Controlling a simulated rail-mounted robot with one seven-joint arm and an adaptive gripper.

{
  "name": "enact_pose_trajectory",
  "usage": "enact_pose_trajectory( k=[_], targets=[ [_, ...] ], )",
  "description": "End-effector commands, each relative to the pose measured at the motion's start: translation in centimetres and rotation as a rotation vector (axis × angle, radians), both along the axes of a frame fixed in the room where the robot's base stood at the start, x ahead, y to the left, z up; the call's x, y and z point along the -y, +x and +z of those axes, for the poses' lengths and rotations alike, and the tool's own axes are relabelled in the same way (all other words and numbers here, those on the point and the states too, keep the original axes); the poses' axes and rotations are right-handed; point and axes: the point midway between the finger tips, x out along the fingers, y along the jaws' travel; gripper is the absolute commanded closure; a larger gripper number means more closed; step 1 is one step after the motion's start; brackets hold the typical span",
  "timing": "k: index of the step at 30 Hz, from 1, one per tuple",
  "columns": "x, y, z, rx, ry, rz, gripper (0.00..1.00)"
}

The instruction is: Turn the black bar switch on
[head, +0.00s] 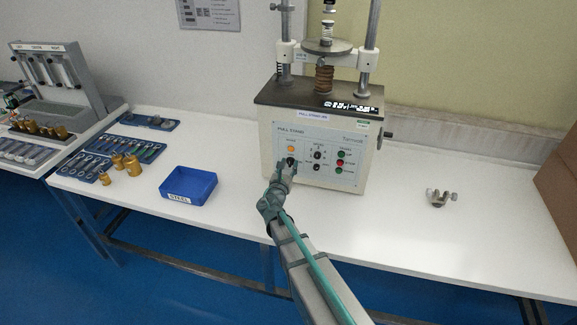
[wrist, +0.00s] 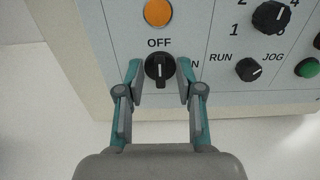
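The black bar switch (wrist: 159,70) is on the front panel of the pull stand machine (head: 318,148). Its white mark is upright in the wrist view and points at the "OFF" label (wrist: 159,42) above it. An "N" shows to the right of the switch, with the rest of that label hidden by a finger. My gripper (wrist: 160,74) is open, with one finger on each side of the switch and small gaps seeming to remain. In the head view my gripper (head: 288,166) is at the panel's left side and mostly covers the switch.
An orange lamp (wrist: 158,12) sits just above the switch. To its right are a RUN/JOG knob (wrist: 249,69), a numbered knob (wrist: 271,17) and a green button (wrist: 307,68). A blue bin (head: 189,187) stands left on the white table. A metal part (head: 440,198) lies right.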

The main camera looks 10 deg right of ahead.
Motion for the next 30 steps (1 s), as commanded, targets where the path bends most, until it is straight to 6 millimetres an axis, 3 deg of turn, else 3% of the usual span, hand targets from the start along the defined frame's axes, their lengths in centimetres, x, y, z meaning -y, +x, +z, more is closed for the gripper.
enact_pose_trajectory(
  k=[2,9,20,30],
  targets=[
    [0.00,-0.02,-0.01,0.000,0.000,0.000,0.64],
    [0.00,-0.03,0.00,0.000,0.000,0.000,1.00],
    [0.00,-0.06,-0.16,0.008,0.015,-0.001,1.00],
    [0.08,-0.15,-0.74,0.082,0.160,-0.001,1.00]
  ],
)
